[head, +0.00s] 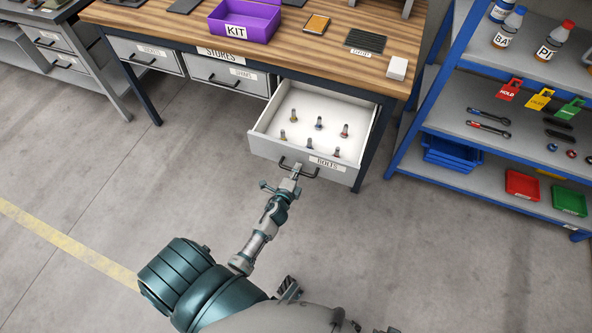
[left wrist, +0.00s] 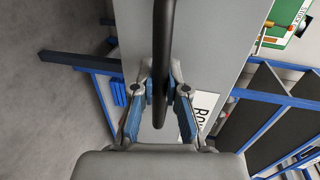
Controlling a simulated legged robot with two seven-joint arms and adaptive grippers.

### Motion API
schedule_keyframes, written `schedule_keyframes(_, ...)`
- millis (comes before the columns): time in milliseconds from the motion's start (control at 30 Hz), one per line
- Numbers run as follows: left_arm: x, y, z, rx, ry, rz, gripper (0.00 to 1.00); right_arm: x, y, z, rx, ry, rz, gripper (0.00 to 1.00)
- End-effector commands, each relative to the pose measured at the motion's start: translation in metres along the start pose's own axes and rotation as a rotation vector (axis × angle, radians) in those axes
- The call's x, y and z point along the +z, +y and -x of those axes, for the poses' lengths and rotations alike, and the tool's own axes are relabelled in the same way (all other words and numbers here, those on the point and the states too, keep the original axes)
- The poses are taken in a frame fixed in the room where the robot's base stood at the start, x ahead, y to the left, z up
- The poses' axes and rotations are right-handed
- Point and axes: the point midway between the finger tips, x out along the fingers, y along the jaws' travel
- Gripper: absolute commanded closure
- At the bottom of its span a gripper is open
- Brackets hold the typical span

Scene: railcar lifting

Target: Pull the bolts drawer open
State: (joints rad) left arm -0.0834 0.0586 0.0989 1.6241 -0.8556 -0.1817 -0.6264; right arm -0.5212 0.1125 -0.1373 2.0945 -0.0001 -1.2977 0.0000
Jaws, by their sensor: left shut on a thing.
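The bolts drawer (head: 302,164) stands pulled out from under the right end of the wooden bench (head: 296,62). Its front carries a label reading BOLTS (head: 327,164) and a dark bar handle (head: 311,175). Several bolts (head: 319,123) stand on the drawer's white floor. My left gripper (head: 297,170) is at the handle. In the left wrist view its blue-padded fingers (left wrist: 162,90) are closed around the dark handle bar (left wrist: 163,40), with the drawer front (left wrist: 200,60) behind.
Two shut drawers (head: 228,75) sit left of the open one. A purple KIT bin (head: 243,20) stands on the bench. A blue-framed shelf (head: 425,85) with bottles, wrenches and trays stands close on the right. The floor (head: 90,180) in front is clear.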

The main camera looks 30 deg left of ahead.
Motion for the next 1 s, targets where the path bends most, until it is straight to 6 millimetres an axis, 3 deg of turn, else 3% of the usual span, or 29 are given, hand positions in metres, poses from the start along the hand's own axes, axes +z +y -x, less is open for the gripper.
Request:
schedule_keyframes(33, -0.010, 0.003, 0.001, 0.003, 0.018, 0.006, 1.00, 0.000, 0.000, 0.000, 0.000, 0.000, 0.000, 0.60)
schedule_keyframes(100, -0.010, 0.003, 0.001, 0.003, 0.018, 0.006, 0.75, 0.000, 0.000, 0.000, 0.000, 0.000, 0.000, 0.60)
schedule_keyframes(167, -0.009, 0.003, 0.001, 0.003, 0.016, 0.005, 0.61, 0.000, 0.000, 0.000, 0.000, -0.001, 0.000, 0.60)
schedule_keyframes(567, -0.002, 0.004, 0.008, 0.004, 0.010, 0.004, 0.61, 0.001, 0.000, 0.000, 0.001, -0.001, 0.000, 0.60)
schedule_keyframes(1000, -0.007, 0.003, 0.097, 0.005, 0.011, 0.003, 0.61, 0.001, 0.001, 0.000, -0.001, -0.001, -0.001, 0.60)
